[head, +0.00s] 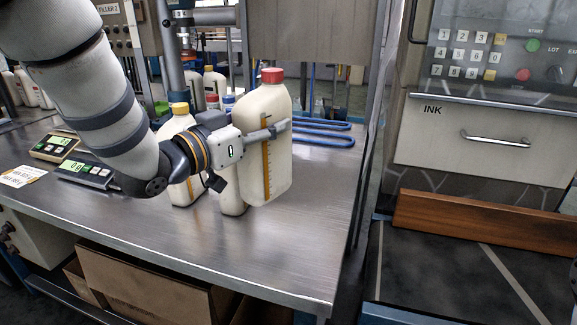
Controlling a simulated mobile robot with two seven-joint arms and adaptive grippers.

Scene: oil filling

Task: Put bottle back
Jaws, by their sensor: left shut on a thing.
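A cream bottle with a red cap (276,105) stands upright at the right part of the metal table (320,240). A yellow scale strip runs down its side. My left gripper (270,133) comes in from the left and is shut on this bottle at about mid-height. I cannot tell whether the bottle's base touches the table or hangs just above it. My right gripper is not in view.
A yellow-capped bottle (183,188) stands left of the held one, and another pale bottle (232,200) is mostly hidden between them. Scales (85,173) lie at left. Blue rails (325,138) lie behind. The table's front right is clear. An INK cabinet (480,130) stands right.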

